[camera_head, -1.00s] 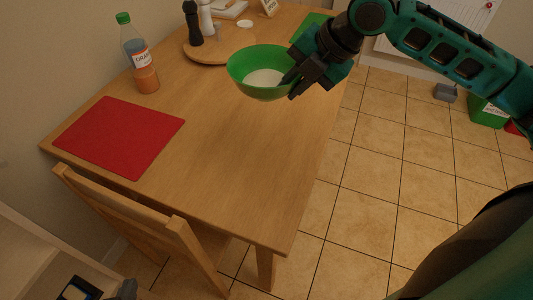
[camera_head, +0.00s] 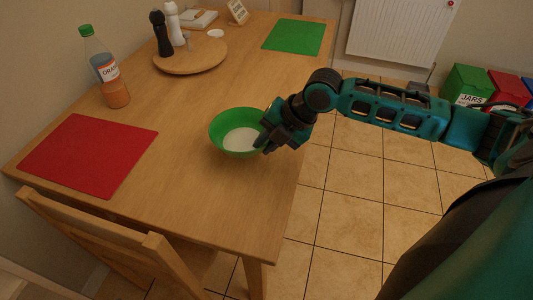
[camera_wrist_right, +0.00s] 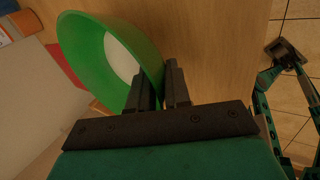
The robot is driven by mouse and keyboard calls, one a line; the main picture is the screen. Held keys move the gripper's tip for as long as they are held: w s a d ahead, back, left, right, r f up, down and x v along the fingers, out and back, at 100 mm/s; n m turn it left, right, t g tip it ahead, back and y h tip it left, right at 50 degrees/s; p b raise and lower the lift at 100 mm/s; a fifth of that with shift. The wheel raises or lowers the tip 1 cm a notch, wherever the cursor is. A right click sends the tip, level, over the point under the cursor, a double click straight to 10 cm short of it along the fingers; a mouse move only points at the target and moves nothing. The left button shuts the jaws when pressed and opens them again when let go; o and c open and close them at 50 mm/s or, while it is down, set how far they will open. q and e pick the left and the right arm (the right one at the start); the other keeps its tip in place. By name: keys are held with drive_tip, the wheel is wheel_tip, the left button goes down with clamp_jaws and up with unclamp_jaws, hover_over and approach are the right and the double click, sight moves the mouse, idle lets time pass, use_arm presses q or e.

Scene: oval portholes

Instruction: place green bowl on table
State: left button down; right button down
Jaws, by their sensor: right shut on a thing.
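The green bowl (camera_head: 222,130) with a pale inside bottom is upright over the right part of the wooden table (camera_head: 190,195). My right gripper (camera_head: 268,142) is shut on the bowl's right rim. In the right wrist view, the two dark fingers (camera_wrist_right: 160,88) pinch the wall of the bowl (camera_wrist_right: 82,50). I cannot tell for sure whether the bowl's base touches the table. My left gripper is not clearly in view.
A green mat (camera_head: 293,37) lies at the far right. A chair (camera_head: 110,240) stands at the near edge. The table around the bowl is clear.

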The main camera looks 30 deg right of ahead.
wheel_tip(320, 180, down, 4)
drive_tip(key=shift+r+b, duration=0.15)
drive_tip(key=shift+b, duration=0.15)
use_arm(q)
drive_tip(key=shift+w+d, duration=0.1)
use_arm(e)
drive_tip(key=c, duration=1.5)
unclamp_jaws()
drive_tip(key=shift+c, duration=0.2)
use_arm(q)
drive_tip(key=shift+f, duration=0.2)
use_arm(e)
drive_tip(key=o, duration=0.5)
drive_tip(key=shift+c, duration=0.2)
use_arm(q)
drive_tip(key=shift+s+a+r+p, duration=0.4)
drive_tip(key=shift+a+p, duration=0.15)
drive_tip(key=shift+p, duration=0.6)
use_arm(e)
drive_tip(key=v, duration=1.2)
